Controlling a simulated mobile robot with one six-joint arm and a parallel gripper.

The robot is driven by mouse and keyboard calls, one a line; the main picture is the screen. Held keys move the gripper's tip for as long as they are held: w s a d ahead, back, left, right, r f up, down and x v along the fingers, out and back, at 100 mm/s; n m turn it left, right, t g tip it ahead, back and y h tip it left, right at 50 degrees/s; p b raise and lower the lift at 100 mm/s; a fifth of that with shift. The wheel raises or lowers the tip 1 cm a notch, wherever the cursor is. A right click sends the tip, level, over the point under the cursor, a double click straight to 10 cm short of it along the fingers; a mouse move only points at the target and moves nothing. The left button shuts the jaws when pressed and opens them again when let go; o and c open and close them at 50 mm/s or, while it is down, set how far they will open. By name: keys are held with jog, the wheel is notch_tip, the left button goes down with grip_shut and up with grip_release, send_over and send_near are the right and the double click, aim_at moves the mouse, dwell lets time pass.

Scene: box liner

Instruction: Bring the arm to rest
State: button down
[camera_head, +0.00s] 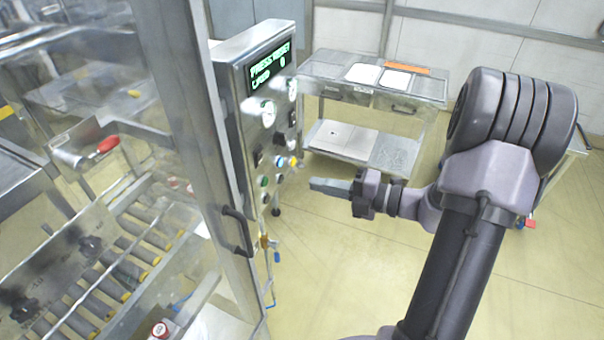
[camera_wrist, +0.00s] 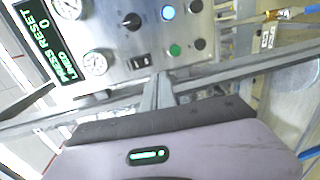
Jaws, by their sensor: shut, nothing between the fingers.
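My gripper (camera_head: 328,186) is shut and empty, its fingertips pointing left toward the control panel (camera_head: 238,120) in the head view. A gap of floor shows between the fingertips and the panel's buttons. My arm rises at the right and bends over at the elbow. In the wrist view my gripper (camera_wrist: 158,92) has its fingers together in front of the panel (camera_wrist: 205,30). The panel's display (camera_wrist: 42,40) reads "PRESS RESET". A blue button (camera_wrist: 168,13) is lit, with a green button (camera_wrist: 175,50) below it.
A glass-walled machine with a door handle (camera_head: 238,230) and rollers (camera_head: 110,262) fills the left. A steel cart (camera_head: 372,112) with white trays stands behind my gripper. Pipes and a blue-handled valve (camera_head: 276,256) are below the panel. The floor (camera_head: 340,260) in the middle is clear.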

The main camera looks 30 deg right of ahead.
jog(key=shift+s+d+f, duration=0.1)
jog(key=shift+s+d, duration=0.3)
jog(key=shift+s, duration=0.05)
